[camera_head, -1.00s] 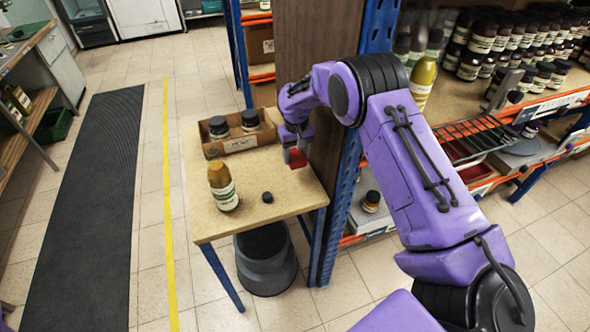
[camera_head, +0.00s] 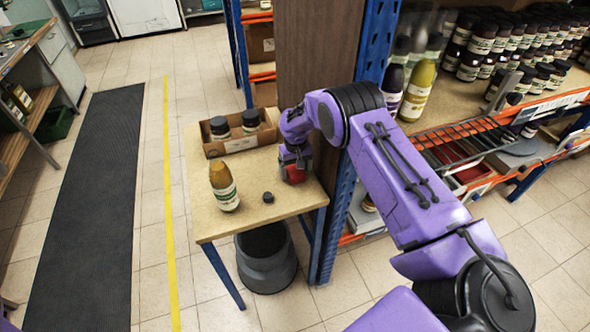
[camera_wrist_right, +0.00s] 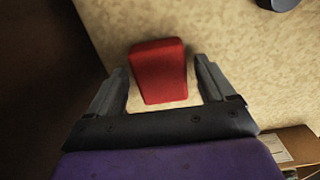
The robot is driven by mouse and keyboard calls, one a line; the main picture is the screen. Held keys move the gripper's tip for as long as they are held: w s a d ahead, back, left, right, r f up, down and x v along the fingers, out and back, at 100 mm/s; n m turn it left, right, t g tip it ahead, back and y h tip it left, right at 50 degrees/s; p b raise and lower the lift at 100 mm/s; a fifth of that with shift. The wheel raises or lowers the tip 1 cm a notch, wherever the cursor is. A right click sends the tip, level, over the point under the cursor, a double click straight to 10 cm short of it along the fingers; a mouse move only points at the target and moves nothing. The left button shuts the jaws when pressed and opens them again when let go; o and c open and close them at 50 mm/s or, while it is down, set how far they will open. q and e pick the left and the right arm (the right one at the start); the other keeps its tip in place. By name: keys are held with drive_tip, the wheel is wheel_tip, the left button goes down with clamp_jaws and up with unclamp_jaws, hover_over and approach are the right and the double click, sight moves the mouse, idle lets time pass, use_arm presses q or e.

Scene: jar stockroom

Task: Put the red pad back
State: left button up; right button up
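The red pad (camera_head: 294,174) is at the right part of the small wooden table (camera_head: 240,222), under my right gripper (camera_head: 295,163). In the right wrist view the red pad (camera_wrist_right: 160,71) lies between and just beyond the two fingers of my right gripper (camera_wrist_right: 162,88). A narrow gap shows on each side of the pad, so the fingers are open around it. The pad appears to rest on the tabletop. My left gripper is not in view.
A yellow-brown bottle (camera_head: 224,187) and a small black cap (camera_head: 268,197) stand on the table to the left. A cardboard tray (camera_head: 240,143) with two dark jars is at the back. A blue shelf post (camera_head: 338,205) stands close on the right.

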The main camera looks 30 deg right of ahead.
sight(296, 171)
drive_tip(key=shift+r, duration=0.15)
wheel_tip(296, 171, up, 12)
drive_tip(key=b, duration=0.2)
drive_tip(key=shift+b, duration=0.4)
drive_tip(key=shift+r, duration=0.1)
